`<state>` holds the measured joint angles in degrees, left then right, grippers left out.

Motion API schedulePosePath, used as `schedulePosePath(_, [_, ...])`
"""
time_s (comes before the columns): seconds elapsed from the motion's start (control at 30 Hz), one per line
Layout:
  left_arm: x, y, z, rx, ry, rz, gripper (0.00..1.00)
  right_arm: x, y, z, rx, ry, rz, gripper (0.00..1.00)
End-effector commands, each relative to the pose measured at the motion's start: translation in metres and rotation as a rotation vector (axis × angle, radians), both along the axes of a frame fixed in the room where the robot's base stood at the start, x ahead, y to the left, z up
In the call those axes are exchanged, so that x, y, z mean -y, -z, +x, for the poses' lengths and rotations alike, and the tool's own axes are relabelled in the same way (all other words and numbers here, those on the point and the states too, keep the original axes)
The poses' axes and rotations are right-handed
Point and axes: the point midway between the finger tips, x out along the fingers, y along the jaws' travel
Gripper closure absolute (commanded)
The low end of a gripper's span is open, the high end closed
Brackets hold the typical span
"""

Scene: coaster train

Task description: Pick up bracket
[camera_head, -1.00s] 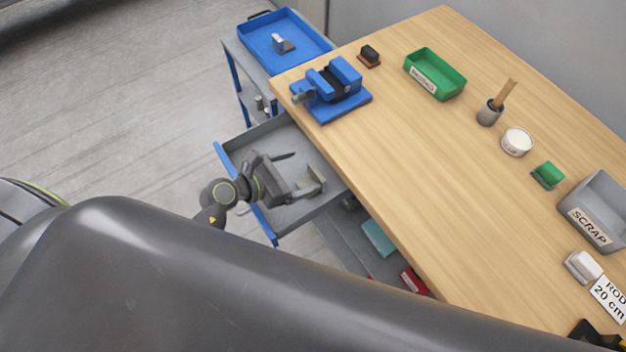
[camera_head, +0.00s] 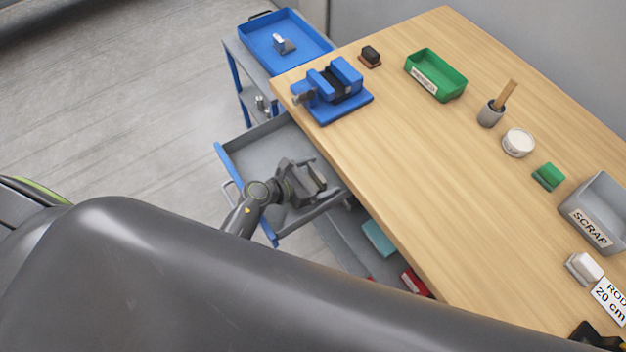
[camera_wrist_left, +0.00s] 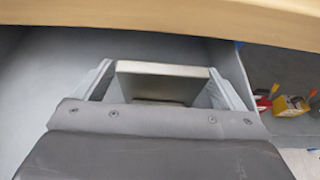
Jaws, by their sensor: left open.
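The bracket (camera_wrist_left: 165,70) is a grey metal piece with a flat upright plate. It is in the pulled-out drawer (camera_head: 250,155) under the workbench. In the left wrist view it sits between the two fingers of my left gripper (camera_wrist_left: 165,85). The fingers are apart, one on each side of the plate; I cannot tell whether either touches it. In the head view my left gripper (camera_head: 312,180) is low over the drawer and mostly hides the bracket. My right gripper is not seen.
The wooden workbench (camera_head: 430,180) overhangs the drawer closely on the right. A blue tray (camera_head: 285,35) tops the cart behind. Teal and red items (camera_head: 378,238) lie on the shelf below. The drawer's far-left part is bare.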

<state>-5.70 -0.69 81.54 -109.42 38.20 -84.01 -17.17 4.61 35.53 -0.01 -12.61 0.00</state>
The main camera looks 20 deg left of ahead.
Motion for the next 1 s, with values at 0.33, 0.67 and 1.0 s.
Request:
schedulePosePath(0.33, [0.0041,0.0029,0.0052,0.001,-0.001,0.001,0.09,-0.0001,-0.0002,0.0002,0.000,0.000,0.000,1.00])
schedulePosePath(0.67, [0.0039,0.0028,0.0050,-0.001,0.000,0.001,0.51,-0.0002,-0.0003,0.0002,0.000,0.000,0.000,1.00])
schedulePosePath(1.0, [0.0040,0.0015,0.0056,0.002,-0.001,0.000,0.78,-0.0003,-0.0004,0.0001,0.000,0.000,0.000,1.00])
